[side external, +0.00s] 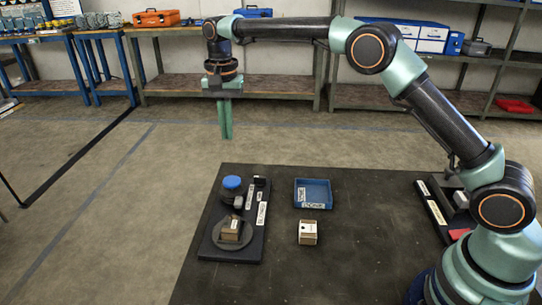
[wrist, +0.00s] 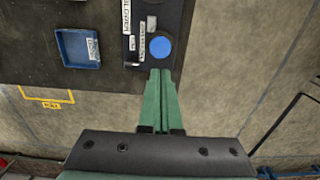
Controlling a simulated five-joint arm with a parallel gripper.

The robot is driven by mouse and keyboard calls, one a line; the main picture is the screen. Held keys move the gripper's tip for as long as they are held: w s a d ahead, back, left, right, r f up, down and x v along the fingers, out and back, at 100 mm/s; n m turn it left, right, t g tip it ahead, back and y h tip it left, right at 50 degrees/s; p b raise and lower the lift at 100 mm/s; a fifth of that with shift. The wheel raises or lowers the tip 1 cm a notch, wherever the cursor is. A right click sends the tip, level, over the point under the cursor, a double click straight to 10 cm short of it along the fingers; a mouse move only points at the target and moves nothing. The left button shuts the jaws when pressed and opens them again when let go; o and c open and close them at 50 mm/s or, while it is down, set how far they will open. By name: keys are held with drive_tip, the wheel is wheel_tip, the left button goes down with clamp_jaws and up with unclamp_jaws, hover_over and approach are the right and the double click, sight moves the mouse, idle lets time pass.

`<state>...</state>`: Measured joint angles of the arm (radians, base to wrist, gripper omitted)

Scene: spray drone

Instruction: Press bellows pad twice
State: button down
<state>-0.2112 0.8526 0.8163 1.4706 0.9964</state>
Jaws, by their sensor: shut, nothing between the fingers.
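The bellows pad appears to be the round blue-topped pad (side external: 231,182) on a dark body. It stands at the far end of a black board (side external: 219,252) on the dark table. It also shows in the wrist view (wrist: 161,48), just past my fingertips in the picture. My gripper (side external: 227,138) is shut and empty, with its green fingers pointing down. It hangs well above the table, apart from the pad. In the wrist view the closed fingertips (wrist: 160,71) show below the pad.
A small brown box (side external: 231,229) sits on a round grey disc on the board. A blue tray (side external: 313,194) and a small cardboard box (side external: 307,233) stand to the right on the table. Labels lie beside the pad. The air around my gripper is clear.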

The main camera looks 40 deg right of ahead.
sight(232, 181)
idle(0.5)
drive_tip(key=shift+r, duration=0.85)
drive_tip(key=shift+f, duration=0.1)
wheel_tip(232, 181, down, 14)
drive_tip(key=shift+r, duration=0.1)
drive_tip(key=shift+f, duration=1.1)
